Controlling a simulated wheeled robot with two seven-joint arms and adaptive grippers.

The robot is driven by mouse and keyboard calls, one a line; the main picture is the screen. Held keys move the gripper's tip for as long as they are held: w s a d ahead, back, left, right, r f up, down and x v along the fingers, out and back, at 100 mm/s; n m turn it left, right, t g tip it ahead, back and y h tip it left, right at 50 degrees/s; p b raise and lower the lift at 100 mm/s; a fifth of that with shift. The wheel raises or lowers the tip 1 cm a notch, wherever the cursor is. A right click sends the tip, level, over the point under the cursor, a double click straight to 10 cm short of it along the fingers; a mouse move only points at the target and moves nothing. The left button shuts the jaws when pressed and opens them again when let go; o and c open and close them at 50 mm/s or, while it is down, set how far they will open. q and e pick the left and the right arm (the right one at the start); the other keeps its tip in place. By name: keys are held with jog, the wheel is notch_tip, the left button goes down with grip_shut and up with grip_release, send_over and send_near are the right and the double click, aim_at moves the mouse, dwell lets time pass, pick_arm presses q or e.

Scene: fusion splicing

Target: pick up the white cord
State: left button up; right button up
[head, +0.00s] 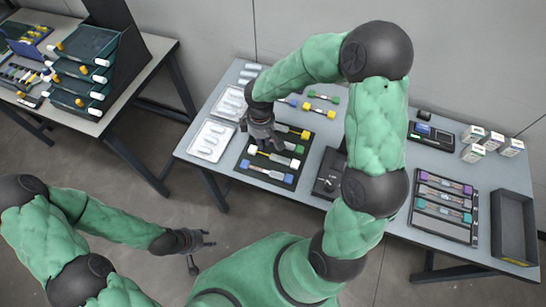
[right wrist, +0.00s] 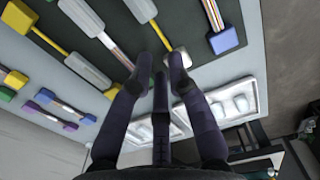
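My right gripper (head: 264,144) is over the mat and hides part of the cords. In the right wrist view its fingers (right wrist: 160,66) are spread, with nothing seen between them. A white end cap (right wrist: 179,58) shows beside one fingertip, with a yellow strand (right wrist: 161,36) running from it; I cannot tell whether they touch. My left gripper (head: 196,243) is open and empty, off the table's front side.
White trays (head: 210,141) lie left of the mat. A black device (head: 328,173) stands to its right, partly behind my right arm. Farther right are a tray of purple and teal cords (head: 444,207), an empty dark bin (head: 512,226) and small boxes (head: 473,152). A rack (head: 88,75) stands on another table.

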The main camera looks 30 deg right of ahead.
aim_at(264, 154)
jog(key=shift+s+d+f+b, duration=0.15)
jog(key=shift+f+b, duration=0.45)
jog(key=shift+f, duration=0.75)
jog(key=shift+s+a+f+b, duration=0.1)
jog(key=shift+f+b, duration=0.5)
jog(key=shift+f, duration=0.7)
grip_shut()
